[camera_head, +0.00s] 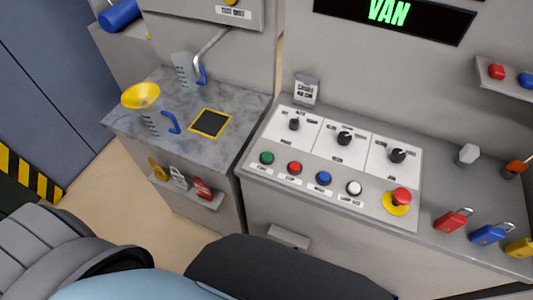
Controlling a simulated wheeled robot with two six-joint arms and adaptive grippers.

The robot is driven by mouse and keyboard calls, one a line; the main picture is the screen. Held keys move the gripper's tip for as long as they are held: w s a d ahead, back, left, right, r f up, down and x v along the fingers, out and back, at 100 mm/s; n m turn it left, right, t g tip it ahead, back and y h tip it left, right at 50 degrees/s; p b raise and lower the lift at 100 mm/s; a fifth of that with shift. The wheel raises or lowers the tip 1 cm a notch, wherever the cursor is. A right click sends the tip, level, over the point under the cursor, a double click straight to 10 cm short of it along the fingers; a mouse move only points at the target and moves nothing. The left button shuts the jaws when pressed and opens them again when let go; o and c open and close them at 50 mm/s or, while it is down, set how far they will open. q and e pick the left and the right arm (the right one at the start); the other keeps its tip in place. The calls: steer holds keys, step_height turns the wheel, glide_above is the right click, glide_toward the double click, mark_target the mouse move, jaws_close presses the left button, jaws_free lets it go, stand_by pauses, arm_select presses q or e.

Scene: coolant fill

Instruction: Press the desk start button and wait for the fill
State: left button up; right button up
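The control desk (330,207) stands in the middle of the head view. Its front row holds a green button (266,158), a red button (294,167), a blue button (323,178) and a white button (353,188). Small labels sit below them, too small to read surely. A measuring jug (183,70) with a blue handle stands at the spout (209,46) on the marble-look counter (235,102). I cannot tell its liquid level. Neither of my grippers shows; parts of my own body fill the bottom edge.
A red emergency knob (400,196) on a yellow base sits right of the buttons, below three rotary knobs. Coloured padlocks (453,221) lie at the right. A yellow-edged dark pad (210,123) is on the counter. A display (390,14) shows green "VAN".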

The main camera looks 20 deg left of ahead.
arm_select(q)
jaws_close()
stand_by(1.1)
